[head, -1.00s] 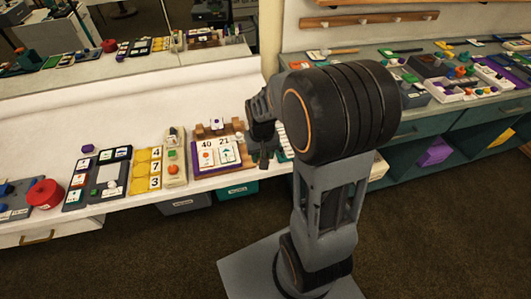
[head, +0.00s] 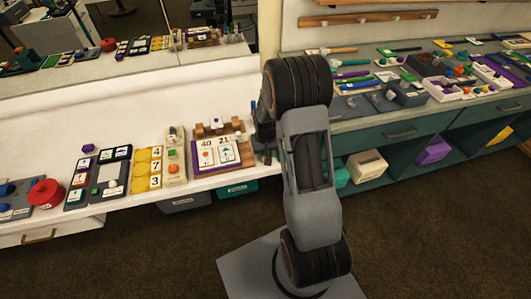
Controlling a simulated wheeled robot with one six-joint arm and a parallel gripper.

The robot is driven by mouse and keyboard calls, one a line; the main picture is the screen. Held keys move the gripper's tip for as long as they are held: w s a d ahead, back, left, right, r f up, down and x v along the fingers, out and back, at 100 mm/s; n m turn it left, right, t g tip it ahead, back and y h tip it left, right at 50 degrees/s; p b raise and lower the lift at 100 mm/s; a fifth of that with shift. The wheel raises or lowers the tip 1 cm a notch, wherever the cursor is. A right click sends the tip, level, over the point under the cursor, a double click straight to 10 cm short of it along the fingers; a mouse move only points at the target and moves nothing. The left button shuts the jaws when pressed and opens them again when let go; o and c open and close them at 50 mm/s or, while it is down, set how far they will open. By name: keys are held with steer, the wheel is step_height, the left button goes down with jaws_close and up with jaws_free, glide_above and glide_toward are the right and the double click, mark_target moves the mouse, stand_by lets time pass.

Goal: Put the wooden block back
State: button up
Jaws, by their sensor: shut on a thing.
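My gripper (head: 264,150) is at the right end of the white counter, just right of the purple tray (head: 236,187). It is dark and partly covered by my own arm. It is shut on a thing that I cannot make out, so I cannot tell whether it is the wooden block. Brown wooden pieces (head: 200,132) stand at the back of the tray.
A crowded green shelf unit (head: 400,133) stands at the right. Floor in front is clear.

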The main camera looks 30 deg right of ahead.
steer(key=shift+f, duration=0.15)
steer(key=shift+f, duration=0.15)
steer(key=o, duration=0.6)
step_height(320, 180, up, 12)
steer(key=shift+f, duration=0.15)
steer(key=s+a+r+t, duration=0.1)
steer(key=s+a+r, duration=0.2)
steer(key=s+r, duration=0.1)
steer(key=s+a+r+n+t, duration=0.1)
steer(key=s+a+r, duration=0.2)
steer(key=s, duration=0.3)
steer(key=s+a+r+n+t, duration=0.1)
steer(key=s+a+r, duration=0.2)
steer(key=s+r, duration=0.1)
steer(key=shift+s+a+r+t, duration=0.15)
steer(key=shift+s+r+t, duration=0.05)
steer(key=shift+s, duration=0.25)
steer(key=shift+s+a+r+t, duration=0.1)
steer(key=shift+s+r+t, duration=0.1)
steer(key=shift+s, duration=0.25)
